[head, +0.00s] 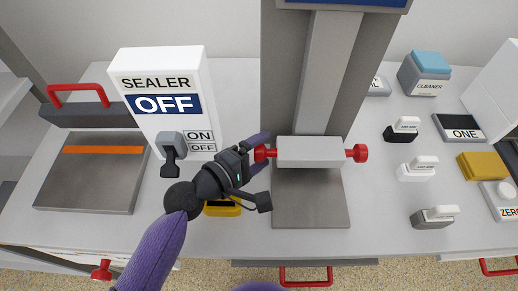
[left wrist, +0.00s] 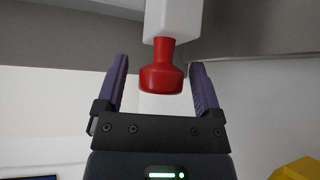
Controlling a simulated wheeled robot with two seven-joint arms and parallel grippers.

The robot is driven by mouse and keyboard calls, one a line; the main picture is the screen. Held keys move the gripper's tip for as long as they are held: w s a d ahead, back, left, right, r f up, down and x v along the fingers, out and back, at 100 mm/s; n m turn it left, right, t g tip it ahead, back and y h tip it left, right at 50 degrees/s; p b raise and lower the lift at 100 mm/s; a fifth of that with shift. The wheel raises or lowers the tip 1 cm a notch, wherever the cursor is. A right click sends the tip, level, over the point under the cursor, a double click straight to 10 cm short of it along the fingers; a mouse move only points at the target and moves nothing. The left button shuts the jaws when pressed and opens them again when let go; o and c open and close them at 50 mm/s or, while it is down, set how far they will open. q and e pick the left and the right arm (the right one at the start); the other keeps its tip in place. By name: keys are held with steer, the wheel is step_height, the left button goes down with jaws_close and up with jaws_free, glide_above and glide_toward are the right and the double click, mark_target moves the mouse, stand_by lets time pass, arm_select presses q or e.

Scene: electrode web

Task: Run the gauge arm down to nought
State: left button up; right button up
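The gauge arm is a light grey crossbar (head: 309,152) on a tall column, with a red knob (head: 262,153) at its left end and another red knob (head: 357,153) at its right end. It stands well above the grey base plate (head: 310,208). My left gripper (head: 258,154) is open at the left knob. In the left wrist view the knob (left wrist: 161,75) hangs between the two spread fingers, with a gap visible on the left; contact on the right is unclear. The display at the column's top (head: 345,3) is cut off and unreadable. My right gripper is out of view.
A white sealer box (head: 160,75) reading OFF stands left, with a lever (head: 172,148). A yellow item (head: 222,207) lies partly hidden under my left gripper. Small labelled blocks (head: 418,168) and a yellow block (head: 483,165) sit on the right. Bare table lies right of the base plate.

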arm_select(q)
steer(key=shift+s+a, duration=0.15)
steer(key=shift+a, duration=0.05)
steer(key=v, duration=0.8)
steer(key=shift+s+a+f, duration=0.1)
steer(key=shift+s, duration=0.05)
steer(key=shift+s+a+r, duration=0.2)
steer(key=shift+s+a, duration=0.1)
steer(key=shift+a, duration=0.05)
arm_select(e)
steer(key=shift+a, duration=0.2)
